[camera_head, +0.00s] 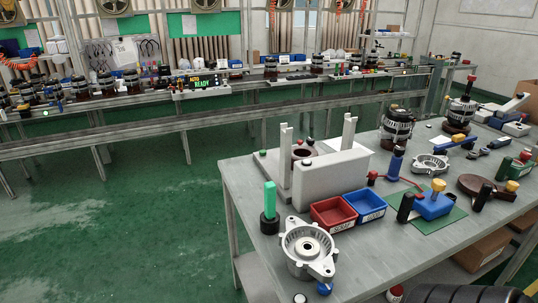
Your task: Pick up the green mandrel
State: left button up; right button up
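The green mandrel (269,198) stands upright in a round black base (269,222) at the left front part of the grey workbench (245,195). Its green upper part is fully in view and nothing covers it. A silver alternator housing (308,250) lies just to its front right, close to the black base. A white block-shaped fixture (333,180) stands behind it to the right. Neither of my grippers is in view.
A red bin (333,213) and a blue bin (364,204) sit right of the mandrel. Several tools, a green mat (437,215) and an alternator (397,127) fill the bench's right side. Open green floor (130,230) lies left; a long conveyor line (150,125) runs behind.

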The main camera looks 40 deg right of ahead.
aim_at(270, 187)
jog(key=i+j+z, duration=0.1)
jog(key=z, duration=0.25)
jog(key=i+j+z, duration=0.2)
jog(key=z, duration=0.15)
jog(key=i+j+z, duration=0.15)
jog(key=z, duration=0.2)
jog(key=j, duration=0.1)
